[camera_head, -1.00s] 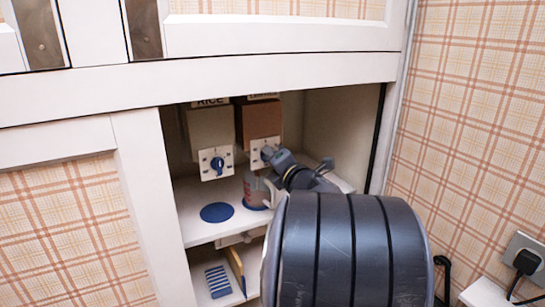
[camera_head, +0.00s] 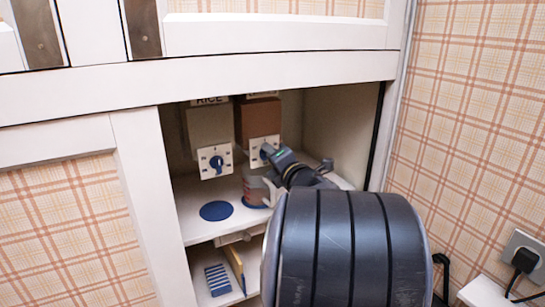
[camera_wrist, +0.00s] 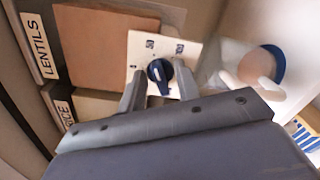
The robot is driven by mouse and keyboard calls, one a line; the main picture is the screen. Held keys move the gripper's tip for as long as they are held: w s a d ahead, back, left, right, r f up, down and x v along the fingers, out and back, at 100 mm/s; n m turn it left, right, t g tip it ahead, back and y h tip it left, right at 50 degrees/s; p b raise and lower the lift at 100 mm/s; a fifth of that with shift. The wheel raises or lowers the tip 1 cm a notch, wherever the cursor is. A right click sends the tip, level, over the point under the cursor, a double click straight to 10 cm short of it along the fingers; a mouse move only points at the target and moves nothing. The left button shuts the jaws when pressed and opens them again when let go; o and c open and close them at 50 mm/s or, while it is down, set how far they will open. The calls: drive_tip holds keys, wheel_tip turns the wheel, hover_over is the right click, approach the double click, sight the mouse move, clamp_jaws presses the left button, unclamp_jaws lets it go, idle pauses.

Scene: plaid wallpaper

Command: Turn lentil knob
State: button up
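The lentil dispenser (camera_head: 258,120) is a reddish-brown box with a white dial plate, in the cabinet. In the wrist view it shows as a brown box (camera_wrist: 105,45) beside a "LENTILS" label (camera_wrist: 40,45). The lentil knob (camera_wrist: 159,74) is round and dark blue, with a pale pointer mark, on the white plate (camera_wrist: 147,48). My gripper (camera_wrist: 158,78) is open, one finger on each side of the knob. A gap shows between the knob and each finger. In the head view my gripper (camera_head: 268,153) covers most of this knob.
The rice dispenser (camera_head: 209,130) with its own blue knob (camera_head: 217,162) stands to the left. A cup (camera_head: 254,188) stands under the lentil dispenser; a blue disc (camera_head: 216,211) lies on the shelf (camera_head: 190,225). The cabinet's right wall (camera_head: 345,125) is close to my arm.

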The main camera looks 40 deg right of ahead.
drive_tip(key=b+v, duration=0.1)
drive_tip(key=v, duration=0.9)
drive_tip(key=shift+s, duration=0.4)
drive_tip(key=shift+w, duration=0.1)
drive_tip(key=p+x, duration=0.1)
drive_tip(key=x, duration=0.9)
drive_tip(key=shift+w, duration=0.35)
